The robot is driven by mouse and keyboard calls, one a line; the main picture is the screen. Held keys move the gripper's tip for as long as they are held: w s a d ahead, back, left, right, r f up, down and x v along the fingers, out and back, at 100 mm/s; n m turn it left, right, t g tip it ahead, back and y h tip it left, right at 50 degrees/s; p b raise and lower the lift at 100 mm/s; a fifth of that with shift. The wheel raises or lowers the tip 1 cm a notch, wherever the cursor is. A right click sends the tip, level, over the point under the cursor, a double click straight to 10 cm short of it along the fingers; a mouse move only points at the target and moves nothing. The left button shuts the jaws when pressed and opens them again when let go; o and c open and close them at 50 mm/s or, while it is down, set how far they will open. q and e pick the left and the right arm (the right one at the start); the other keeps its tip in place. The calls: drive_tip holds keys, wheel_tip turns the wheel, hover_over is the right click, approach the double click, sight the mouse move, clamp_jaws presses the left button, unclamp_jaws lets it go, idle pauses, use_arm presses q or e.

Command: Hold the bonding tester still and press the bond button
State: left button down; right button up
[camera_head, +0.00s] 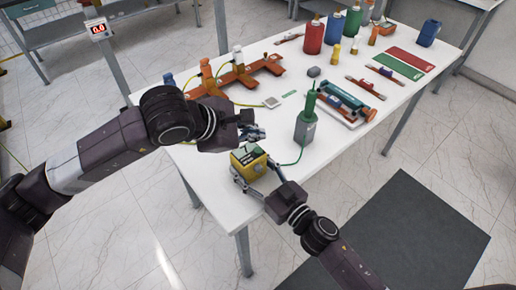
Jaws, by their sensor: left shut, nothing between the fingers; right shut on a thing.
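The bonding tester appears to be the small yellow box (251,168) with a dark green top face, near the front edge of the white table (205,178). My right gripper (257,178) comes from the lower right and is shut on the box, with fingers along its sides. My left gripper (256,134) is shut and empty, just above and behind the box's top. I cannot make out the bond button at this size, and I cannot tell whether the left fingertips touch the box.
A grey block with a green upright handle (306,126) stands right of the box, with a green cable near it. Orange racks (240,75), a teal tool on a tray (342,101) and several bottles (332,32) stand farther back. The table's right front is clear.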

use_arm(q)
drive_tip(key=shift+r, duration=1.25)
use_arm(e)
drive_tip(key=o, duration=1.7)
